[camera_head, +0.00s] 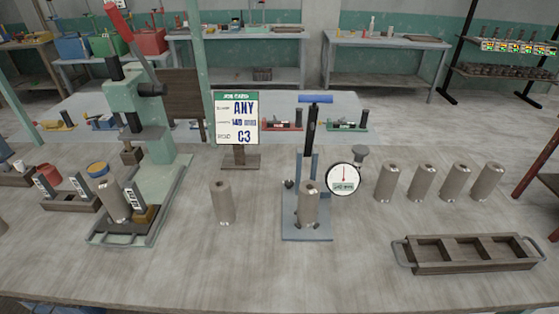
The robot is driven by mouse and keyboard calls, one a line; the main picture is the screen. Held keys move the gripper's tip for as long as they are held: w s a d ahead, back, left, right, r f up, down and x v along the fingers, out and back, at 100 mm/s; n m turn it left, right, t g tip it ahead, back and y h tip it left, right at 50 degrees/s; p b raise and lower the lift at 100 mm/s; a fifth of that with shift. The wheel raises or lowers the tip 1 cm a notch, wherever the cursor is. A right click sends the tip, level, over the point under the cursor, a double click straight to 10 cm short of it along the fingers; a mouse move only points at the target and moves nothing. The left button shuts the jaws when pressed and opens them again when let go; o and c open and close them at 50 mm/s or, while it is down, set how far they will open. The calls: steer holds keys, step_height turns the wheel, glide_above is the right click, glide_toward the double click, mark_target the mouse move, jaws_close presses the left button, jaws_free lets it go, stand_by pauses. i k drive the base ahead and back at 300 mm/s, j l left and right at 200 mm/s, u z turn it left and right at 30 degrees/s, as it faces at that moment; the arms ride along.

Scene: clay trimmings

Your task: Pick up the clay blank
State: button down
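Several grey-brown cylinders with a small hole in the top look like clay blanks, and I cannot tell which one the task means. One cylinder (222,204) stands upright alone on the table, left of centre. Another cylinder (308,206) stands in a small blue-grey fixture (306,232) at the centre. A third cylinder (113,202) sits slightly tilted in the base of the green press (140,110) at the left. A row of several upright cylinders (422,183) stands at the right. My gripper is not in view.
An empty tray (408,262) with three compartments lies at the front right. A round dial gauge (343,180) is beside the fixture. The front middle of the table is clear.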

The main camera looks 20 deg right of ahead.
mark_target(309, 190)
steer(key=i+j+z, duration=0.4)
steer(key=i+j, duration=0.15)
steer(key=j+z, duration=0.3)
steer(key=j, duration=0.45)
steer(key=j+z, duration=0.35)
steer(key=j, duration=0.4)
steer(key=k+j+z, duration=0.3)
steer(key=j, duration=0.15)
